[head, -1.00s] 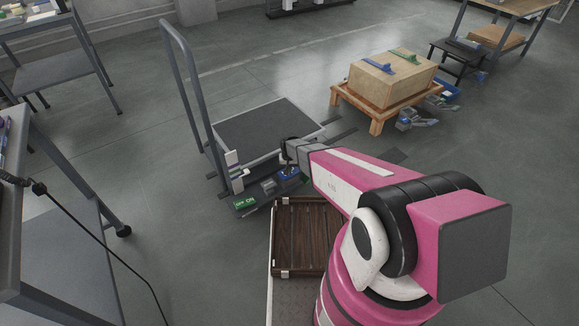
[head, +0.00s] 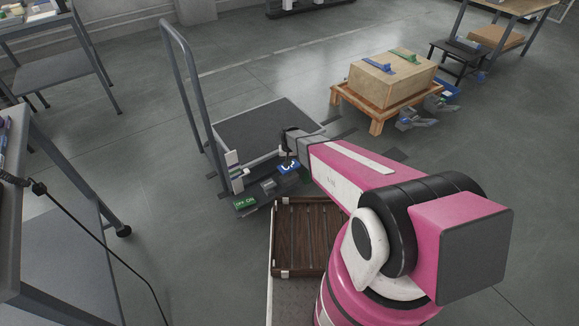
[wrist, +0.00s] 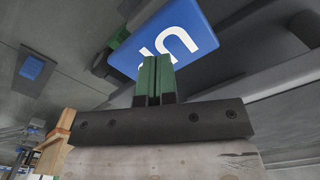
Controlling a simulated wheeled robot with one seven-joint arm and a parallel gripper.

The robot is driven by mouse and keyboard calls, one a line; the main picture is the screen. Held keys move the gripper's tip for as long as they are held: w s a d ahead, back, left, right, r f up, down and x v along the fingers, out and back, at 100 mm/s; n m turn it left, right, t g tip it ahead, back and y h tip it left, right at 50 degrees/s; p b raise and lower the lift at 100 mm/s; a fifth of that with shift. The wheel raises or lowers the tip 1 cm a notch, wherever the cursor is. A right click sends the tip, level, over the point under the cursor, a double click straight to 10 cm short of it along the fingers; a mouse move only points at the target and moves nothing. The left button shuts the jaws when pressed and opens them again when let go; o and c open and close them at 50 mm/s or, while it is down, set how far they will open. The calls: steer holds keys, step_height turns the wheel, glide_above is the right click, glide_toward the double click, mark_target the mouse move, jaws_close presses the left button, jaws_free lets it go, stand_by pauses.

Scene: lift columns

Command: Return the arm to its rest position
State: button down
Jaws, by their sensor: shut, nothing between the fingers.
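My pink and white arm reaches forward in the head view. Its dark wrist end is over the near side of the lift column's base. My gripper (wrist: 154,78) shows in the wrist view with its two green fingertips pressed together and nothing between them. The blue panel (wrist: 172,38) with white "UP" lettering lies just beyond the fingertips; I cannot tell whether they touch it. In the head view the blue panel (head: 289,167) is partly covered by my wrist. A green "OFF ON" switch (head: 245,203) sits to its left.
A grey platform cart (head: 262,128) with a tall handle stands behind the panels. A wooden crate (head: 302,262) lies below my forearm. A cardboard box (head: 385,85) rests on a wooden stand at the right. A workbench (head: 75,235) is at the left. Open floor lies between.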

steer(key=shift+r, duration=0.5)
steer(key=shift+f, duration=0.15)
steer(key=shift+f, duration=1.85)
steer(key=shift+r, duration=2)
steer(key=s+d+r, duration=0.6)
steer(key=r, duration=0.3)
steer(key=s+d+r, duration=0.6)
steer(key=r, duration=0.4)
steer(key=s+d+r, duration=0.6)
steer(key=d+r, duration=0.1)
steer(key=r, duration=0.2)
steer(key=shift+s+r+m, duration=0.15)
steer(key=shift+s+m, duration=0.15)
steer(key=shift+m, duration=0.1)
